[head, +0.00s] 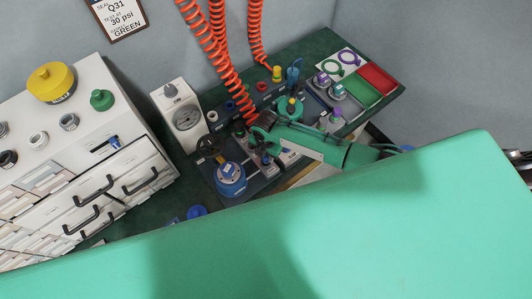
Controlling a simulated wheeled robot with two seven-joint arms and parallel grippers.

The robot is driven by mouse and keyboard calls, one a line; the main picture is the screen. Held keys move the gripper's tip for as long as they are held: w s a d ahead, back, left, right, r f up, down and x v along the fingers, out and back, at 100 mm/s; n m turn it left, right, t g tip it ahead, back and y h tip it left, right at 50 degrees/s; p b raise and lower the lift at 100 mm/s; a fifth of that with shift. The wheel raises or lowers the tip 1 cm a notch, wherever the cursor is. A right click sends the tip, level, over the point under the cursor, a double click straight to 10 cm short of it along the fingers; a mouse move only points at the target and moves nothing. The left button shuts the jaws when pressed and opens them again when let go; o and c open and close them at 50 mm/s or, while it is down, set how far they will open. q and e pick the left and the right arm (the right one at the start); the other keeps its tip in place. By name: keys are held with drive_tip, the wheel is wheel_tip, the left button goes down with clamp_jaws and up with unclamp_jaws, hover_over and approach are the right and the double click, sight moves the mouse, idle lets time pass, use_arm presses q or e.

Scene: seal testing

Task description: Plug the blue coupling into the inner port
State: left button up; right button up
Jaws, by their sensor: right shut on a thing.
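My right gripper (260,143) reaches in from the right over the dark fixture on the bench. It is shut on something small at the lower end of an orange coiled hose. The gripper covers most of that piece, so I cannot make out its colour or whether it touches a port. A row of round ports runs along the back of the fixture, with a blue ring (212,116) at its left end. The inner port cannot be told apart from here. A blue round housing (230,178) with a dark valve stands left of the gripper. My left gripper is not in view.
A white gauge box (182,115) stands behind left. A white drawer cabinet (105,150) with rings and a yellow cap (51,82) on top fills the left. Red and green trays (378,78) lie at the back right. My own green arm link hides the front.

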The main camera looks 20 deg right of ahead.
drive_tip(key=shift+f+b, duration=0.3)
drive_tip(key=shift+f, duration=0.35)
drive_tip(key=o, duration=1.1)
drive_tip(key=shift+r, duration=0.1)
wheel_tip(320, 180, up, 14)
drive_tip(key=b, duration=0.1)
drive_tip(key=shift+b, duration=0.35)
drive_tip(key=shift+f, duration=0.2)
